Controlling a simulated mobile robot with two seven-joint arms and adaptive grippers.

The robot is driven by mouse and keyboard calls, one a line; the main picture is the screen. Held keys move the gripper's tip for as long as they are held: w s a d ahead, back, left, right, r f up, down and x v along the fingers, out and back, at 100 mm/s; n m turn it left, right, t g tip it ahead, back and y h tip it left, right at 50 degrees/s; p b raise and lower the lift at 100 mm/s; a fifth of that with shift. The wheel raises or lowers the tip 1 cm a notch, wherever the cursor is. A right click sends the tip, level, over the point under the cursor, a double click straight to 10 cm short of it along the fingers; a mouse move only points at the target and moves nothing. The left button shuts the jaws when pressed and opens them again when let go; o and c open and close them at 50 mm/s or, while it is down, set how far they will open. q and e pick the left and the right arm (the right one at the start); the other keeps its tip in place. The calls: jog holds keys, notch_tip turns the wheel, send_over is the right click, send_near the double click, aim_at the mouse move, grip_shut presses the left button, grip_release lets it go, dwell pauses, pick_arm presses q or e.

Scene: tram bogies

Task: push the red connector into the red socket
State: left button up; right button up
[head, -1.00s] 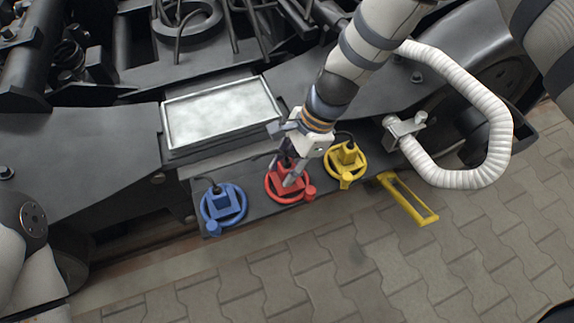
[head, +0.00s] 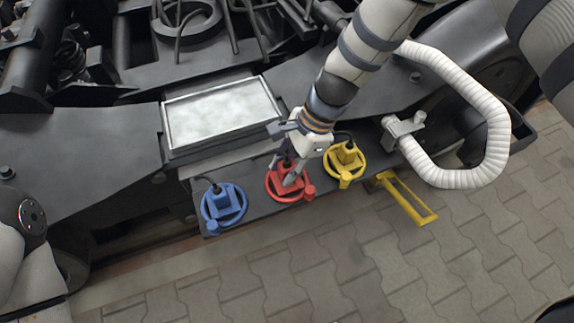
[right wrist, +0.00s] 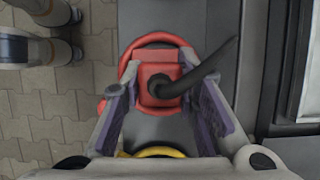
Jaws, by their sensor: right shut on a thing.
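The red connector (right wrist: 158,84) is a red block with a black cable rising from its top. It sits within the red socket's ring (right wrist: 152,40), on the dark plate between the blue and yellow ones. In the head view the red socket (head: 276,196) shows below my right gripper (head: 290,176), whose fingers come down on the connector. In the right wrist view the fingers are on both sides of the red block, shut on it. The fingers hide part of the connector in the head view, and how deep it sits cannot be told. My left gripper is not in view.
A blue connector in a blue ring (head: 223,224) is to the left, and a yellow one in a yellow ring (head: 346,180) is close on the right. A yellow handle (head: 410,202) sticks out over the paving. A silver tray (head: 220,116) and a white ribbed hose (head: 490,120) are nearby.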

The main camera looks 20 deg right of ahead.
jog(key=shift+p, duration=0.4)
dwell(0.6)
jog(key=shift+f+b, duration=0.3)
jog(key=shift+f, duration=0.25)
jog(key=o, duration=1.1)
jog(key=shift+o, duration=0.2)
jog(key=shift+r, duration=0.1)
jog(key=v, duration=1.2)
